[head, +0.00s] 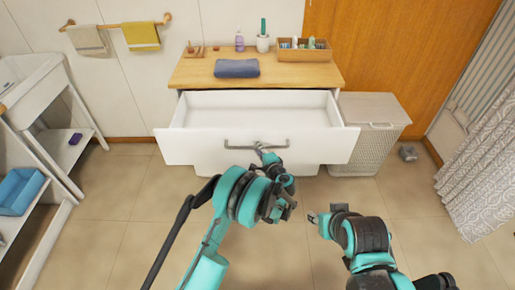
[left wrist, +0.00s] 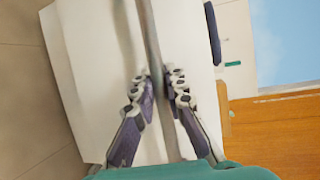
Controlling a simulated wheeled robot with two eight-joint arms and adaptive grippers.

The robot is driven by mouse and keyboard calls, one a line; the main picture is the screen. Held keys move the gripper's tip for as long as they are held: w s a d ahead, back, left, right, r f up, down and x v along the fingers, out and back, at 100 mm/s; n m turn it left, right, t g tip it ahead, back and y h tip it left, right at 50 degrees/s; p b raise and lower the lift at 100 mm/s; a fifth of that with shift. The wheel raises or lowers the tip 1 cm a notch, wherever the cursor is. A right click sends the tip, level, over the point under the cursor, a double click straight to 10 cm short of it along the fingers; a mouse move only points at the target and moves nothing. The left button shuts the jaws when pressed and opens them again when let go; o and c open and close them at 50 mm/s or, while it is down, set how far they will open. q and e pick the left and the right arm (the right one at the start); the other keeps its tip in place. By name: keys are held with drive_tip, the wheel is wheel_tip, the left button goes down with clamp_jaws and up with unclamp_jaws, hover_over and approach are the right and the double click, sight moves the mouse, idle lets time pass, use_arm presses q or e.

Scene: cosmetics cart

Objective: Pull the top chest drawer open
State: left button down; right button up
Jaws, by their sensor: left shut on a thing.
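The white chest has a wooden top (head: 300,76). Its top drawer (head: 190,147) is pulled well out, and its empty white interior shows in the head view. A grey bar handle (head: 236,147) runs across the drawer front. My left gripper (head: 263,150) is shut on the handle right of its middle. In the left wrist view the fingers (left wrist: 160,85) lie on either side of the handle bar (left wrist: 150,35). My right gripper (head: 316,218) hangs apart from the drawer, low in the head view; its finger opening is unclear.
On the chest top are a folded blue towel (head: 237,68), a purple bottle (head: 239,42), a brush holder (head: 263,43) and a wooden box (head: 304,50). A wicker hamper (head: 365,150) stands right of the chest. A white shelf cart (head: 50,95) is at left. Floor is clear before the drawer.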

use_arm(q)
drive_tip(key=c, duration=1.5)
unclamp_jaws()
drive_tip(key=shift+c, duration=0.2)
drive_tip(key=v, duration=1.2)
